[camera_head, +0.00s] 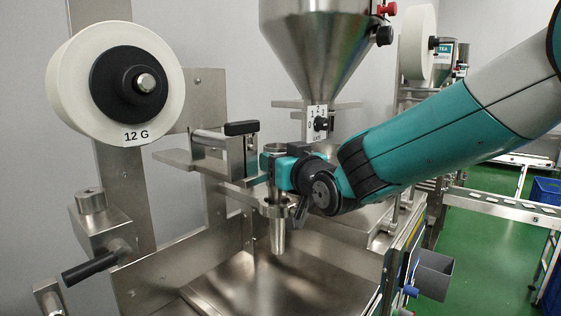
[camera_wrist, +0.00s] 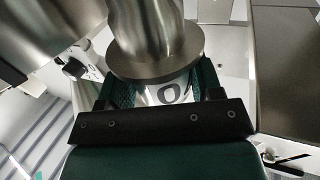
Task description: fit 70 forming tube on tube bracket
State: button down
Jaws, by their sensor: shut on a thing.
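The forming tube (camera_head: 278,238) is a slim shiny metal tube, upright below the hopper. Its top shows just above my gripper and its lower end hangs over the steel tray. My gripper (camera_head: 273,166) is shut around its upper part. In the wrist view the tube (camera_wrist: 150,30) has a wide flange and a white band with a "0" between the fingers (camera_wrist: 160,92); the rest of the label is hidden. The tube bracket (camera_head: 276,209) looks like a metal ring with a dark lever, around or right beside the tube. I cannot tell whether the flange rests on it.
The steel hopper (camera_head: 315,40) hangs close above. A sloped steel tray (camera_head: 270,290) lies below. A grey bin (camera_head: 434,274) is at lower right, with green floor beyond.

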jog(key=shift+f+b, duration=2.9)
jog(key=shift+f, duration=0.05)
jog(key=shift+c, duration=1)
grip_release()
jog(key=b+v, duration=0.4)
jog(key=v, duration=1.3)
jog(key=shift+s, duration=0.2)
jog(key=shift+d, duration=0.1)
jog(key=s+d+f+g+h+p, duration=0.2)
jog(key=s+d+f+g+p, duration=0.1)
jog(key=s+g, duration=0.4)
jog(key=s+d+f+n+g+h+p, duration=0.1)
jog(key=s+d+f+g+h+p, duration=0.2)
jog(key=s, duration=1)
notch_tip(320, 180, down, 3)
jog(key=d+g, duration=0.1)
jog(key=g, duration=0.4)
jog(key=shift+d+f, duration=0.2)
jog(key=shift+d, duration=0.1)
